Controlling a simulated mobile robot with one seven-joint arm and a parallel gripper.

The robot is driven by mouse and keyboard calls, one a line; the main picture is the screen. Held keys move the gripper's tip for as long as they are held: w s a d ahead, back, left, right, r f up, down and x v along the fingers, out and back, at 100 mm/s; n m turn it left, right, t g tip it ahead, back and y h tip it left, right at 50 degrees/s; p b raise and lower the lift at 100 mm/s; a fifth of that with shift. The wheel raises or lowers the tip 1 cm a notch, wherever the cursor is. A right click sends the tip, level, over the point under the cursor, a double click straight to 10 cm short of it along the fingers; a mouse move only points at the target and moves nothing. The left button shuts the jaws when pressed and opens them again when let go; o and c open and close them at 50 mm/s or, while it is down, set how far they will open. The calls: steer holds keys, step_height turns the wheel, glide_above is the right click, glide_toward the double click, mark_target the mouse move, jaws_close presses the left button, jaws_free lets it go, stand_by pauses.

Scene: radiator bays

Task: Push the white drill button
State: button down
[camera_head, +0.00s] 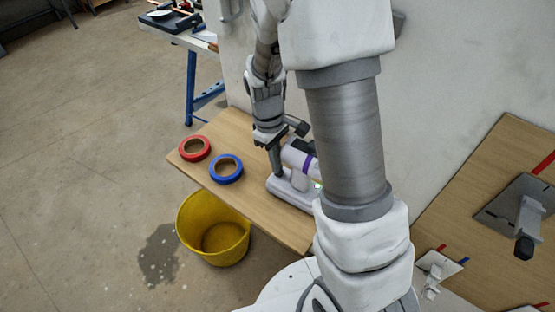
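A white and purple drill (299,158) is on the wooden shelf, partly hidden behind my arm. Its white base (278,185) shows at the left of the arm, and the white button cannot be made out. My gripper (277,166) points down at the drill's left side, very close to it. One dark finger reaches down by the base, and another dark part sticks out to the right above the drill. Whether the gripper touches the drill cannot be told. Its opening is too small and covered to judge.
A red tape roll (181,149) and a blue tape roll (213,171) lie on the shelf (247,199) left of the drill. A yellow bucket (194,240) stands on the floor below. A wall is behind, and a workbench (198,43) stands at the back. A wooden board (474,188) is at right.

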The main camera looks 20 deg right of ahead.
step_height(320, 180, up, 13)
steer(key=w+p, duration=0.2)
steer(key=shift+a+f, duration=0.2)
steer(key=shift+a, duration=0.25)
steer(key=s+r+m+t, duration=0.7)
steer(key=s+r, duration=0.7)
steer(key=s, duration=0.2)
steer(key=shift+s+d+r+y, duration=0.2)
steer(key=shift+s+r+y, duration=0.05)
steer(key=shift+s+y, duration=0.15)
